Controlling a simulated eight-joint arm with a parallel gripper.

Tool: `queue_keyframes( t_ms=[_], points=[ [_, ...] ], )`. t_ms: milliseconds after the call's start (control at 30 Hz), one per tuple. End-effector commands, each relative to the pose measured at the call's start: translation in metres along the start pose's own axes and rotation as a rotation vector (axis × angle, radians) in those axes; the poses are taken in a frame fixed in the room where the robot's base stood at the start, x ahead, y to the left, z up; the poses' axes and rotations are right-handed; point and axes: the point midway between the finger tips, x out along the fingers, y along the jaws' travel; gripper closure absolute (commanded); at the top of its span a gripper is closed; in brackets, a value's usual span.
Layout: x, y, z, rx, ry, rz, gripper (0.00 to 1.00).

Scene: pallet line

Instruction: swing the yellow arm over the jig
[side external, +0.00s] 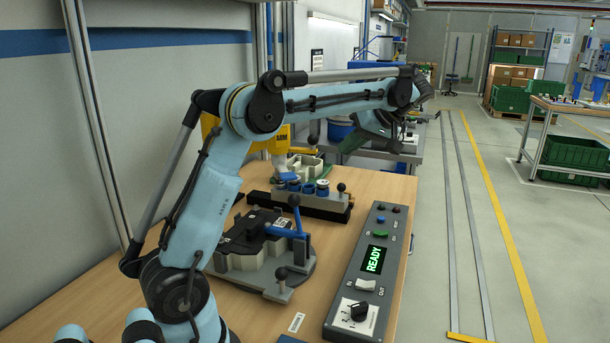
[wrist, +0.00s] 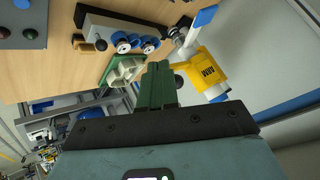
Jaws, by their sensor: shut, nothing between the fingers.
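The yellow arm (side external: 283,140), marked ARM, is partly hidden behind my blue arm in the side view. The wrist view shows its yellow body (wrist: 208,75) right of my gripper, with a dark knob near the fingers. My gripper (side external: 352,142) has green fingers, pressed together and empty; they also show in the wrist view (wrist: 158,66). In the side view they appear to the right of the yellow arm; contact cannot be told. A pale green fixture (side external: 305,166) sits below; it also shows in the wrist view (wrist: 122,70). Which fixture is the jig is unclear.
A black rail with blue cups (side external: 302,190) stands on the wooden bench (side external: 398,205). Nearer is a grey clamp fixture (side external: 265,250) with a blue lever. A control panel (side external: 370,265) reads READY at the bench's right edge. The wall closes off the left side.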

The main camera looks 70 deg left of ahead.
Motion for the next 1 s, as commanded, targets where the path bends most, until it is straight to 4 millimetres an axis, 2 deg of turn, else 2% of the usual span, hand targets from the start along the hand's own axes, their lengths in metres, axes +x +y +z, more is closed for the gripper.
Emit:
queue_keyframes(
  t_ms=[100, 233, 433, 567, 1000],
  points=[
    [-0.012, -0.009, 0.0, 0.03, -0.123, -0.017, 1.0],
    [-0.019, -0.014, 0.002, 0.049, -0.191, -0.023, 1.0],
    [-0.011, -0.016, 0.004, 0.053, -0.206, -0.024, 1.0],
    [0.005, -0.016, 0.008, 0.052, -0.204, -0.023, 1.0],
    [0.08, -0.019, 0.023, 0.05, -0.203, -0.024, 1.0]
  ],
)
